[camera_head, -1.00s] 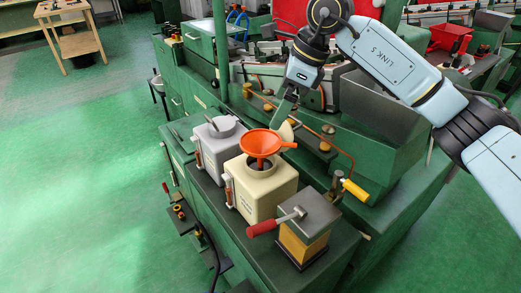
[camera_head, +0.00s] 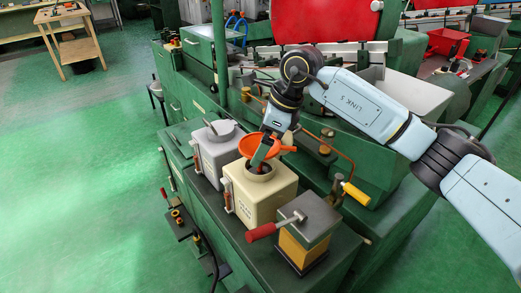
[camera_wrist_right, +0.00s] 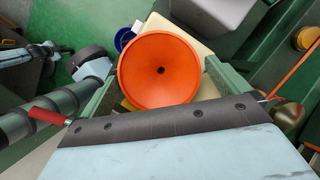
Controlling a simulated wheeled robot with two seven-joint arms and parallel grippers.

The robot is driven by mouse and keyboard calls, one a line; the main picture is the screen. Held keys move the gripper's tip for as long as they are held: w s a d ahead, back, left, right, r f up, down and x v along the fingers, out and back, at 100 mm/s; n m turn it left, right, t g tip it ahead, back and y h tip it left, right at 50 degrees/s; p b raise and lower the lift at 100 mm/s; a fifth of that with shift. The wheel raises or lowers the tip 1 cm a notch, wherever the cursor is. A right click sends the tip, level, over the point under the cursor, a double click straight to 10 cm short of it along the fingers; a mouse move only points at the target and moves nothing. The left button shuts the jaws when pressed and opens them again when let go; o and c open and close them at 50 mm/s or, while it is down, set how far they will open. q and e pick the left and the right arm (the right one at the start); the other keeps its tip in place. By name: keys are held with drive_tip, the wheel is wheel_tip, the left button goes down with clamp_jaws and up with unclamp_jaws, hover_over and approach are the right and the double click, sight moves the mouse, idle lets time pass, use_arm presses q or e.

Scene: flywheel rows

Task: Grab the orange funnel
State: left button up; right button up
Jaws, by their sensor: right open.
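The orange funnel (camera_head: 249,146) sits in the top opening of the beige container (camera_head: 262,204). In the right wrist view the funnel (camera_wrist_right: 150,55) is seen from above, with its dark centre hole in sight. My right gripper (camera_head: 264,155) is over the funnel, pointing down, and covers part of it in the head view. In the wrist view the right gripper (camera_wrist_right: 160,85) is open, with one finger on each side of the funnel. Whether a finger touches the rim cannot be told. My left gripper is not in view.
A grey container (camera_head: 217,158) stands to the left of the beige one. A box with a red-handled lever (camera_head: 306,220) stands to its right. A yellow handle (camera_head: 356,193) and a copper pipe lie behind. Green machinery fills the back; the green floor (camera_head: 80,170) at left is clear.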

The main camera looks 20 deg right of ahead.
drive_tip(key=x, duration=0.3)
drive_tip(key=shift+a+f, duration=0.1)
drive_tip(key=shift+f, duration=0.25)
drive_tip(key=shift+r, duration=0.1)
drive_tip(key=c, duration=0.8)
